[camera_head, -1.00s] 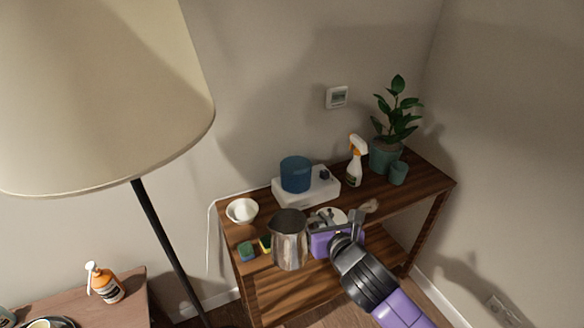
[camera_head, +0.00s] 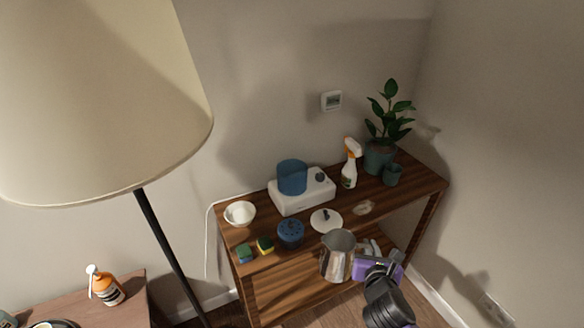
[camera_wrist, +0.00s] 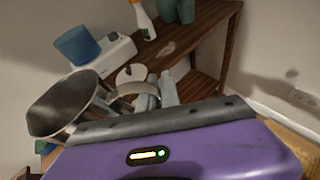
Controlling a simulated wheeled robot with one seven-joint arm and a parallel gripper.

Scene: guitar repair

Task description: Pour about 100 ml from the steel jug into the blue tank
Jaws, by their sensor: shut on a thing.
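The steel jug (camera_head: 338,258) is held by my gripper (camera_head: 362,262) in front of the shelf's front edge, nearly upright with a slight tilt. In the wrist view the jug (camera_wrist: 70,105) is at the left, its handle at the fingers (camera_wrist: 152,95). The fingers are shut on the handle, partly hidden by my purple gripper body. The blue tank (camera_head: 292,178) sits on a white base (camera_head: 304,197) at the back of the shelf top, apart from the jug. The tank also shows in the wrist view (camera_wrist: 77,45). The liquid levels cannot be made out.
A dark blue lidded object (camera_head: 290,234) and a white lid (camera_head: 326,220) lie between jug and tank. A white bowl (camera_head: 240,213), sponges (camera_head: 254,250), a spray bottle (camera_head: 350,165) and a plant (camera_head: 382,145) stand around on the wooden shelf (camera_head: 415,188). A lamp (camera_head: 100,100) is at left.

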